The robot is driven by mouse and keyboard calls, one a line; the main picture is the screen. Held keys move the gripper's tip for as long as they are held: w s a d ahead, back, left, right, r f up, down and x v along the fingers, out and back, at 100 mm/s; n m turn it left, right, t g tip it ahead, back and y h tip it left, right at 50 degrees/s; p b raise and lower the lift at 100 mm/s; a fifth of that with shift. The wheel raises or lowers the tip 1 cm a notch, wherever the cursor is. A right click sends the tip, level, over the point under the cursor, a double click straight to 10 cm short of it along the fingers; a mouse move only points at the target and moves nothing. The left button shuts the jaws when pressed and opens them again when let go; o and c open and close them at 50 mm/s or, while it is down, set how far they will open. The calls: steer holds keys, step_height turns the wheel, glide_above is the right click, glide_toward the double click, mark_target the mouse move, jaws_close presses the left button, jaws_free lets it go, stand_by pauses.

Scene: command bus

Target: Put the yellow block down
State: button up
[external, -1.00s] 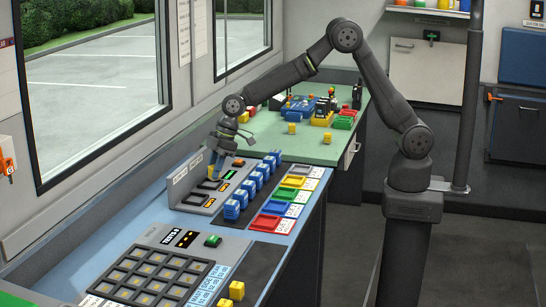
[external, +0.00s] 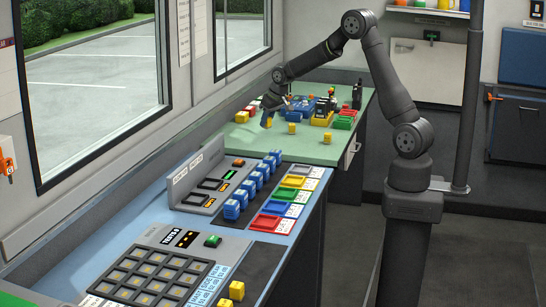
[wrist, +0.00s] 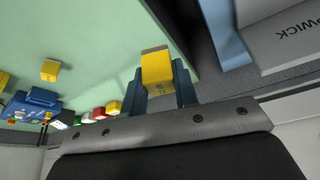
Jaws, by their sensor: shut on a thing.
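My gripper (external: 267,119) is over the green table (external: 310,152), at its left part, and points down. In the wrist view my gripper (wrist: 158,84) is shut on a yellow block (wrist: 157,70), with a dark blue finger on each side of it. In the external view the held block is small and mostly hidden by the fingers. I cannot tell whether it touches the green top. Another yellow block (external: 292,128) stands on the table just right of my gripper; it also shows in the wrist view (wrist: 50,69).
A yellow block (external: 241,116) lies left of my gripper, with a red one beside it. A blue fixture (external: 298,104) stands behind, with green and red trays (external: 344,121) to its right. The control panel (external: 200,186) with blue switches is nearer the camera. Bare green surface lies in front.

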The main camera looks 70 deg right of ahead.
steer(key=s+d+m+g+h, duration=0.1)
steer(key=s+d+m, duration=0.2)
steer(key=s+d, duration=0.45)
steer(key=s+d+m+h, duration=0.15)
steer(key=s+d, duration=0.25)
steer(key=d, duration=0.6)
glide_above(276, 143)
steer(key=s+a, duration=0.1)
steer(key=shift+m+y, duration=0.35)
steer(key=shift+m, duration=0.1)
steer(key=f, duration=0.6)
steer(key=shift+s+a+f, duration=0.15)
steer(key=shift+a+f, duration=0.05)
steer(key=shift+f, duration=2.25)
steer(key=shift+f, duration=0.2)
steer(key=o, duration=1)
steer(key=shift+r, duration=0.15)
